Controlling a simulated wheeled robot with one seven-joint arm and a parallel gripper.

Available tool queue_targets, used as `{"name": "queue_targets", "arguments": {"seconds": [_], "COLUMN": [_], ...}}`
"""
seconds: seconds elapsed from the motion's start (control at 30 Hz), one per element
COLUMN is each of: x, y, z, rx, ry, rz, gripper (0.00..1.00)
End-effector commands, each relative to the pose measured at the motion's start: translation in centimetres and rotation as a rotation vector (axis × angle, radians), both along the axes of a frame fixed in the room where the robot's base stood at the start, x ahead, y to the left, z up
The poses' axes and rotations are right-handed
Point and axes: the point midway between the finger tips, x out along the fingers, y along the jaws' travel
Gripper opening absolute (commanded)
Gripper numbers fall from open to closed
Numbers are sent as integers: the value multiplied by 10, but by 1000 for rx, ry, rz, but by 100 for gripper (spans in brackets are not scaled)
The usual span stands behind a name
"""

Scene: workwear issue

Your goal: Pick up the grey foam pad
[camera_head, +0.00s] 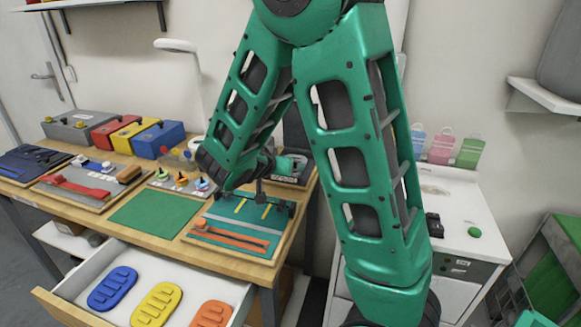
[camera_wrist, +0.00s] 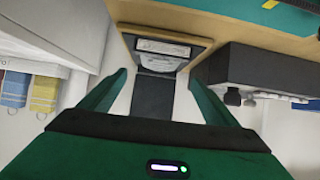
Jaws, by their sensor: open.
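I cannot pick out a grey foam pad with certainty in either view. The open drawer (camera_head: 75,290) holds a blue pad (camera_head: 113,288), a yellow pad (camera_head: 157,304) and an orange pad (camera_head: 211,315); no grey one shows there. My gripper (camera_wrist: 160,85) is open, with a finger at each side of the wrist view. Between and beyond the fingers are a dark grey strip (camera_wrist: 153,98) and a wooden-edged holder with a labelled grey piece (camera_wrist: 160,62), apart from the fingers. In the head view my arm hides part of the bench's right end.
The wooden bench (camera_head: 110,218) carries a green mat (camera_head: 158,212), tool boards and grey, red, yellow and blue boxes (camera_head: 158,140). A white cabinet (camera_head: 455,225) stands right of my arm. In the wrist view, a dark box (camera_wrist: 255,72) lies close right of the fingers.

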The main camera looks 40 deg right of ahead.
Motion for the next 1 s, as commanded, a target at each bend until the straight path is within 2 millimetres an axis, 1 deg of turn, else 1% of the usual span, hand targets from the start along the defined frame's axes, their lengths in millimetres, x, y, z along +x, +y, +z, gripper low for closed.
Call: {"name": "queue_targets", "arguments": {"seconds": [0.07, 0.17, 0.4, 0.5, 0.77, 1.0], "x": [5, 10, 28, 33, 39, 53], "y": [0, -5, -29, -36, -45, -70], "z": [1, 0, -17, -21, -28, -45], "rx": [-18, -27, -26, -26, -25, -25], "ry": [-24, -38, -38, -39, -37, -38], "rz": [-3, -8, -11, -10, -10, -11], "gripper": [83, 83, 83, 83, 83, 83]}}
